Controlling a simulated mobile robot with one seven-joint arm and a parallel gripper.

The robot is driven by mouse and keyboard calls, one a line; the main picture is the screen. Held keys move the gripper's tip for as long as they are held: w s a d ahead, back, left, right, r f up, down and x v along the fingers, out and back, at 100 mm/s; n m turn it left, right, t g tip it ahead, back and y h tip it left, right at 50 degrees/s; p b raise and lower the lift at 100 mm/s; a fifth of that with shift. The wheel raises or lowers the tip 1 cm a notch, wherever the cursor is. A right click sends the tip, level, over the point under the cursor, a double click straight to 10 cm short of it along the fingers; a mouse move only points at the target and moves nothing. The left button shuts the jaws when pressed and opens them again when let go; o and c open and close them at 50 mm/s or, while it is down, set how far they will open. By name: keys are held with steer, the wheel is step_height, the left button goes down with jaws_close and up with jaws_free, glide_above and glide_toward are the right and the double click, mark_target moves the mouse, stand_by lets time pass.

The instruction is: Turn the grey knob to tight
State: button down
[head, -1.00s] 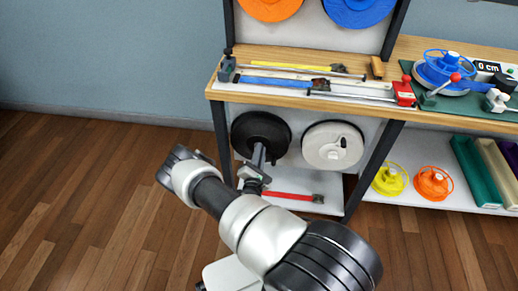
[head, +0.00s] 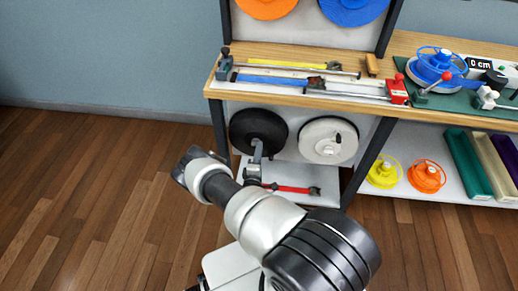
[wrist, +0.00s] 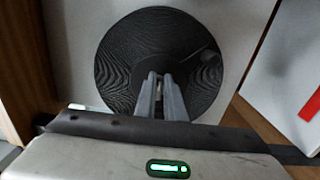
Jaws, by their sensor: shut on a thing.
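A black round disc (head: 263,128) is on the upright panel under the wooden shelf, left of a white disc. In the wrist view the black disc (wrist: 125,55) fills the middle, with a ribbed face and a darker centre. My gripper (head: 258,152) reaches to the lower middle of this disc from the front. In the wrist view my two grey fingers (wrist: 160,88) are close together at the disc's centre, with a small pale grey knob (wrist: 158,90) between them. The fingers hide most of this knob. I cannot read any tight mark.
A red strap (head: 290,189) lies on the low shelf beneath. The wooden shelf (head: 270,92) with straps overhangs above. Dark posts flank the discs.

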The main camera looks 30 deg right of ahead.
steer(key=shift+a+f+m, duration=0.1)
steer(key=shift+f+m, duration=0.05)
steer(key=shift+m, duration=0.15)
steer(key=c, duration=1.8)
jaws_free()
steer(key=shift+c, duration=0.2)
